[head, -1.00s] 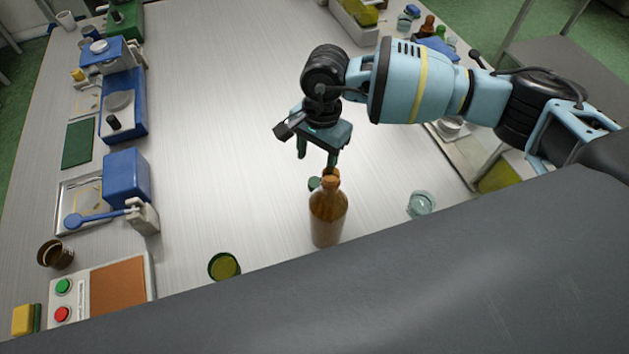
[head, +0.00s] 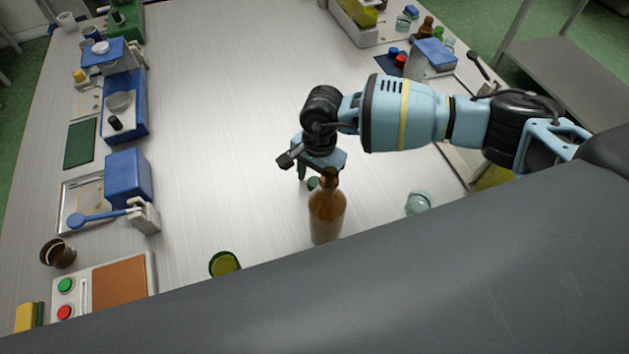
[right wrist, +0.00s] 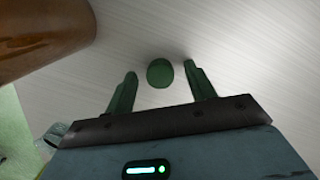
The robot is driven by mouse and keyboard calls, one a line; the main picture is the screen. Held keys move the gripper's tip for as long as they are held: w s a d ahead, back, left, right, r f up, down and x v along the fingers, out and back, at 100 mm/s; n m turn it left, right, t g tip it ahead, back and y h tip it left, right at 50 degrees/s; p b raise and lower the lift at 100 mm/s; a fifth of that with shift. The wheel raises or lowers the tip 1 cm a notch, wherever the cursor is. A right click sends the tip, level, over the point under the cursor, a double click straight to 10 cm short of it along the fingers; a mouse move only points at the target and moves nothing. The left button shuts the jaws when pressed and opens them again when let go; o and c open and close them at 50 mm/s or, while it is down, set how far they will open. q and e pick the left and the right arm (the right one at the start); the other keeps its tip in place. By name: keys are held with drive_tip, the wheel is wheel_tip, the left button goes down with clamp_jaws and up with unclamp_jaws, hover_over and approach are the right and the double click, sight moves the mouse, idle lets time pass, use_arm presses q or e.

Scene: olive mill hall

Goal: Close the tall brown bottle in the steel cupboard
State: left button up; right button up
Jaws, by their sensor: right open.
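The tall brown bottle (head: 326,217) stands upright on the steel worktop, near my dark body edge. Its neck overlaps my right gripper in the head view, and its mouth is hard to make out. Its brown side fills the upper left of the right wrist view (right wrist: 40,25). A small round green cap (right wrist: 160,73) lies on the worktop behind the bottle; it also shows in the head view (head: 313,183). My right gripper (right wrist: 160,69) points down, open, its fingers on either side of the cap in the wrist view and not touching it. No steel cupboard is recognisable. My left gripper is out of view.
A yellow-green round jar (head: 224,264) and a clear glass piece (head: 418,202) stand near the bottle. Blue devices (head: 127,178) line the left side. Blue and red caps (head: 400,61) lie on a dark mat at the back right. The middle worktop is clear.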

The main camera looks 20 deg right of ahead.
sight(315, 181)
drive_tip(key=c, duration=1)
wheel_tip(315, 181, up, 10)
drive_tip(key=shift+r, duration=0.1)
idle(0.5)
